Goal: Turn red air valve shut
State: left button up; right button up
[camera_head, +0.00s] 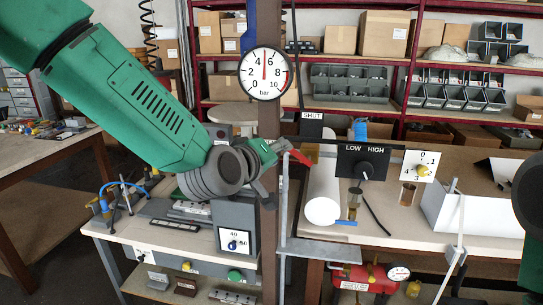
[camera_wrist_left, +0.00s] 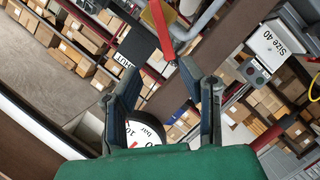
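The red air valve lever (camera_head: 300,157) shows in the head view beside the brown post, slanting down to the right from a grey pipe. It also shows in the left wrist view (camera_wrist_left: 158,32), reaching down toward my fingertips. My left gripper (camera_head: 274,157) is at the post, close to the lever's left end. In the left wrist view my left gripper (camera_wrist_left: 160,78) has its fingers apart, with the lever's end near the right fingertip; I cannot tell whether they touch. A SHUT sign (camera_head: 312,116) stands above the lever. My right gripper is out of view.
A round pressure gauge (camera_head: 264,84) on the brown post (camera_head: 269,125) sits just above my left gripper. A LOW/HIGH switch box (camera_head: 362,162) and a white roll (camera_head: 322,195) are on the right bench. Shelves with boxes stand behind.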

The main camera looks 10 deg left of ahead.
pick_arm(q)
jog(key=shift+v, duration=1.55)
jog(key=shift+f, duration=0.25)
grip_shut()
jog(key=n+t+b, duration=0.3)
jog(key=n+b, duration=0.4)
jog(key=n, duration=0.3)
send_near(299, 153)
notch_tip(299, 153, down, 4)
jog(key=a, duration=0.2)
notch_tip(299, 153, down, 3)
jog(key=a+n+t+y+b, duration=0.25)
jog(key=n+b, duration=0.25)
jog(key=n, duration=0.6)
jog(key=shift+m+h, duration=0.3)
jog(key=shift+h, duration=0.05)
jog(key=p+x, duration=0.2)
jog(key=x, duration=0.7)
jog(key=shift+w+r+p, duration=0.15)
jog(key=shift+r+p, duration=0.05)
jog(key=shift+p, duration=0.1)
jog(key=d+r, duration=0.1)
jog(key=d+r+p, duration=0.1)
jog(key=r, duration=0.1)
jog(key=shift+d+r, duration=0.1)
jog(key=shift+d, duration=0.05)
